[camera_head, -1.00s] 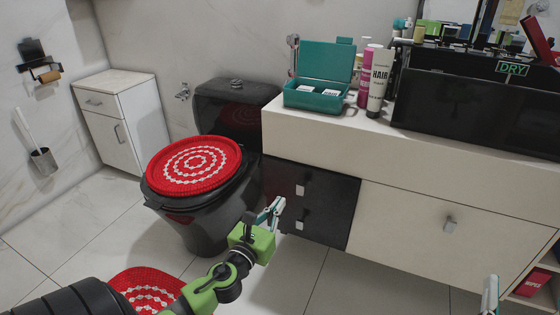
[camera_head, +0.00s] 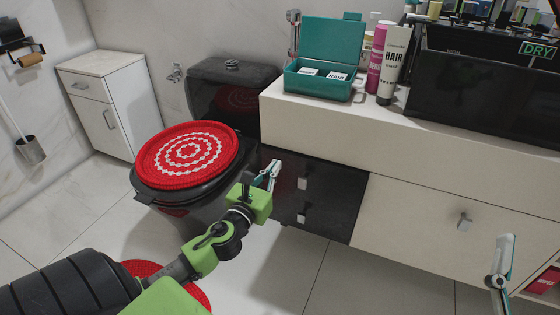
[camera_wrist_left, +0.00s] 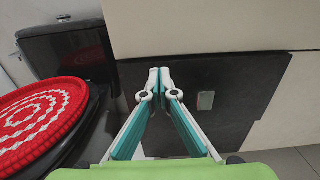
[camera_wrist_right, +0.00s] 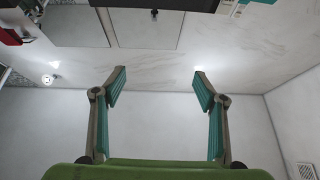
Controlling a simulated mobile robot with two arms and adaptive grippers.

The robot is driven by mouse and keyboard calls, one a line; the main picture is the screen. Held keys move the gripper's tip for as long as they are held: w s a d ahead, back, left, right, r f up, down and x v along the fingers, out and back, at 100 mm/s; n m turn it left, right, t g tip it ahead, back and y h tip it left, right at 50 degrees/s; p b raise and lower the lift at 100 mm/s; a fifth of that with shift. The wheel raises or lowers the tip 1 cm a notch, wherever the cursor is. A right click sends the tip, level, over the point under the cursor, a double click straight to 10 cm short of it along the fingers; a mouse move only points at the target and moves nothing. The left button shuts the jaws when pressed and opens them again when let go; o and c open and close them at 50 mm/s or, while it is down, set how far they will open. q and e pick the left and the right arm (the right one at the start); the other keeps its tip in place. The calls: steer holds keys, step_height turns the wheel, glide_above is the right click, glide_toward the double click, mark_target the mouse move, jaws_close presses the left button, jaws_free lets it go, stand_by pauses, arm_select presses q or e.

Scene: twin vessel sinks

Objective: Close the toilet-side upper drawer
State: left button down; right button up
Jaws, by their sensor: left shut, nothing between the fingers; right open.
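The black upper drawer (camera_head: 328,185) is the top front of the dark unit beside the toilet, with a small silver handle (camera_head: 302,184). A lower drawer with its own handle (camera_head: 301,218) is below it. I cannot tell how far the upper drawer stands out. My left gripper (camera_head: 271,167) is shut and empty, in front of the drawer's toilet-side part, left of the handle. In the left wrist view its tips (camera_wrist_left: 160,73) overlap the upper part of the dark front (camera_wrist_left: 240,85); contact is unclear. My right gripper (camera_wrist_right: 160,80) is open and empty, at the head view's lower right.
The black toilet (camera_head: 190,203) with a red-and-white round cover (camera_head: 188,152) stands close left of my left gripper. The white counter (camera_head: 300,113) overhangs the drawers and bears a teal box (camera_head: 320,84) and tubes. A wide white drawer (camera_head: 410,215) is at right.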

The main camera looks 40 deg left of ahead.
mark_target(284, 153)
arm_select(q)
steer(key=x, duration=0.3)
steer(key=shift+w+a+b, duration=0.1)
steer(key=shift+w+b, duration=0.2)
steer(key=shift+b, duration=0.05)
steer(key=shift+w, duration=0.4)
arm_select(e)
steer(key=shift+s+d+r+t+y, duration=0.1)
steer(key=shift+s+r+t+y, duration=0.1)
steer(key=shift+s+r+t, duration=0.7)
steer(key=shift+s+d+r+t+y, duration=0.15)
steer(key=shift+s+r+t, duration=0.4)
steer(key=shift+r, duration=0.55)
arm_select(q)
steer(key=shift+w+a, duration=0.1)
